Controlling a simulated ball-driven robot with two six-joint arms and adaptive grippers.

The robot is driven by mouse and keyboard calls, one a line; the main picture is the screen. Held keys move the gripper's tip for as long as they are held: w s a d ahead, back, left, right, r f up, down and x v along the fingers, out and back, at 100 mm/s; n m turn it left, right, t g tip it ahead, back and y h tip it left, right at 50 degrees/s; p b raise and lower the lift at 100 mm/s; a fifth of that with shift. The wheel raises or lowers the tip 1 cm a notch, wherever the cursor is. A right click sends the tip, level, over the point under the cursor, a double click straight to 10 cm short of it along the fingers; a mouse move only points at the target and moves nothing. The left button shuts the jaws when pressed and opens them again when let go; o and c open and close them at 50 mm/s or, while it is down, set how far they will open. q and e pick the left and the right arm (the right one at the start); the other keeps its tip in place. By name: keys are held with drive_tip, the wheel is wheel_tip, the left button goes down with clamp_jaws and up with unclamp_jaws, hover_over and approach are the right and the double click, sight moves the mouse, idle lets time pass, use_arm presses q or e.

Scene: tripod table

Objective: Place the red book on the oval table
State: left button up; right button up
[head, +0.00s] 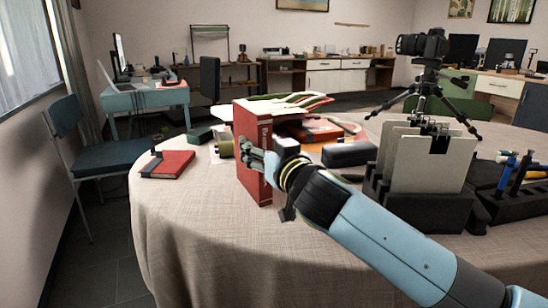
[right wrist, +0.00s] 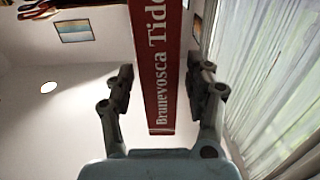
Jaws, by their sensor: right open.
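A thick red book (head: 252,130) stands upright on the cloth-covered, rounded table (head: 190,225), near its front left edge. My right gripper (head: 250,153) is at the book's spine, with its fingers around the spine edge. In the right wrist view the book's spine (right wrist: 160,60), with white lettering, lies between the two open fingers (right wrist: 166,80). A gap shows on each side of it. Another red book (head: 170,164) lies flat on the table to the left, with a small dark thing on it. My left gripper is not in view.
A black file holder (head: 420,212) with pale sheets stands right of my arm, beside a pen stand (head: 515,203). A camera tripod (head: 428,75) stands behind. Clutter lies behind the upright book.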

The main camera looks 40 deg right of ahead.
drive_tip(key=v, duration=0.7)
drive_tip(key=shift+s+b, duration=0.25)
drive_tip(key=shift+b, duration=0.15)
drive_tip(key=shift+a, duration=0.1)
